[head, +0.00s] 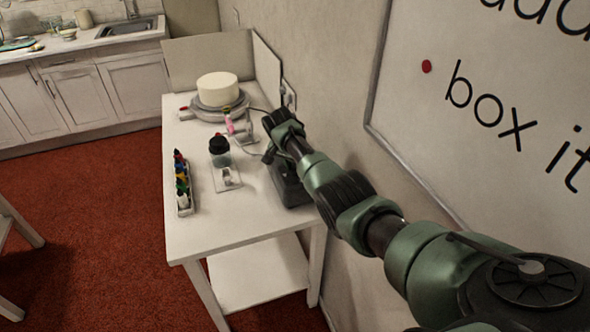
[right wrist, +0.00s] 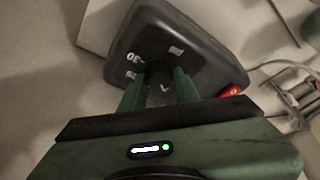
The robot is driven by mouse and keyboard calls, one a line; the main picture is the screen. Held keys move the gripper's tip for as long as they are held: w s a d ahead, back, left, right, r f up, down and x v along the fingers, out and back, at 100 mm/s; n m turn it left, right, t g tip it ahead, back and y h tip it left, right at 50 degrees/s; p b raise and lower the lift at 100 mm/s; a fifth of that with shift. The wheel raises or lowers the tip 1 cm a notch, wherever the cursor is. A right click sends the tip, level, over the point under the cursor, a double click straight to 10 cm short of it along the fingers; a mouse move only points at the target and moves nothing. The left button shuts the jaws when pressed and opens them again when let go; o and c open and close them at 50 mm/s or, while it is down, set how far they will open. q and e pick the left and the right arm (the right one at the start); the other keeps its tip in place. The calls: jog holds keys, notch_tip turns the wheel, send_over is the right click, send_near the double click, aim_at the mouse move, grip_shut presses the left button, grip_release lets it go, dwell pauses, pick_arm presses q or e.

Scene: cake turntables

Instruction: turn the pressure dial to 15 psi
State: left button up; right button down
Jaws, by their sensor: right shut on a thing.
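A dark compressor box (head: 290,187) stands at the right edge of the white table, by the wall. In the right wrist view its dark grey face (right wrist: 205,65) shows white marks, one reading 30; the others are too small or turned to read surely. My right gripper (right wrist: 157,76) is shut on the dark pressure dial (right wrist: 158,67) on that face. The fingers hide most of the dial, so I cannot tell where it points. In the head view the right gripper (head: 269,154) is over the box. My left gripper is not in view.
A red switch (right wrist: 230,91) sits on the box beside the gripper. On the table (head: 200,236) are a white cake (head: 217,89) on a turntable (head: 208,111), a black-lidded jar (head: 220,152) and a rack of small bottles (head: 183,190). The table's front is clear.

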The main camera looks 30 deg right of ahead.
jog(key=shift+m+b, duration=0.4)
jog(key=shift+m, duration=0.1)
jog(key=shift+g, duration=0.3)
jog(key=c, duration=1.1)
grip_release()
jog(key=shift+w+d+f, duration=0.1)
jog(key=shift+o, duration=0.2)
jog(key=v, duration=0.7)
jog(key=shift+a+r, duration=0.2)
jog(key=shift+r, duration=0.15)
jog(key=shift+f, duration=0.1)
